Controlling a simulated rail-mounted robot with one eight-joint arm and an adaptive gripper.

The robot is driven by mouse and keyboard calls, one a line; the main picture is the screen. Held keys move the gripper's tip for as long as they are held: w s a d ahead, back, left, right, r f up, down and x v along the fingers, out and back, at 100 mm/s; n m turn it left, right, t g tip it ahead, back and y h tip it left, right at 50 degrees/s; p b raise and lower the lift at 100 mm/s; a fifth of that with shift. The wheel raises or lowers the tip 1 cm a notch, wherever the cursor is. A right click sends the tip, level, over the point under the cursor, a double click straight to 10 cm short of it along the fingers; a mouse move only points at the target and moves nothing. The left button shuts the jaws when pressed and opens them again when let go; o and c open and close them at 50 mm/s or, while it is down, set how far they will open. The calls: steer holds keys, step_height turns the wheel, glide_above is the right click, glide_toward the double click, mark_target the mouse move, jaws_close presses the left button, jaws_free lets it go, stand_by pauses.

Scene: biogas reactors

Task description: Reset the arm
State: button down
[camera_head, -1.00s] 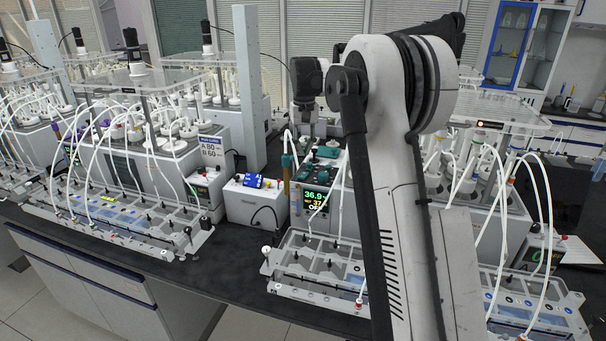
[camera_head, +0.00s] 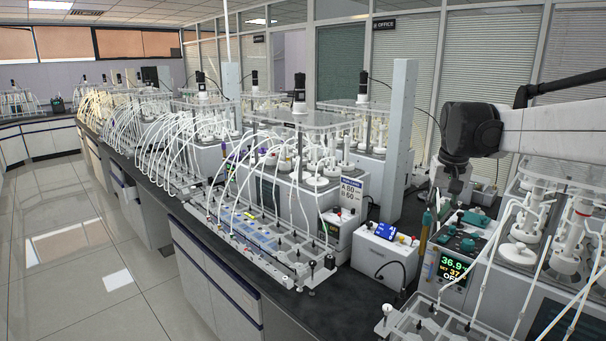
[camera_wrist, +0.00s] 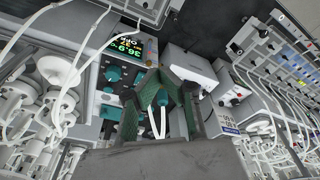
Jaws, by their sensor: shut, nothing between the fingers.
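My gripper (camera_head: 448,195) hangs below my dark wrist at the right of the head view, above the bench and the controller. Its fingertips are small there and partly lost against the equipment behind. In the wrist view, my gripper (camera_wrist: 163,82) shows green-padded fingers that come together at the tips, with nothing between them. My arm (camera_head: 555,130) reaches in from the right edge, about level. The controller with its lit display (camera_head: 453,268) stands below the gripper; the display (camera_wrist: 130,43) also shows in the wrist view, upside down.
A tall grey post (camera_head: 400,140) rises left of my wrist. Reactor units with white tubes (camera_head: 300,170) line the black bench (camera_head: 345,300) on both sides. The floor aisle (camera_head: 90,240) at left is clear.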

steer(key=s+a+f+t+b, duration=0.1)
steer(key=s+a+f, duration=0.3)
steer(key=s, duration=0.6)
steer(key=s+a+f+n+t+b, duration=0.1)
steer(key=s+a+f, duration=0.4)
steer(key=s, duration=0.5)
steer(key=s+a+f+n+t+b, duration=0.1)
steer(key=s+a+f+t+b, duration=0.2)
steer(key=s+f, duration=0.3)
steer(key=s+a+b, duration=0.1)
steer(key=s, duration=0.3)
steer(key=shift+s+a, duration=0.15)
steer(key=shift+s, duration=0.25)
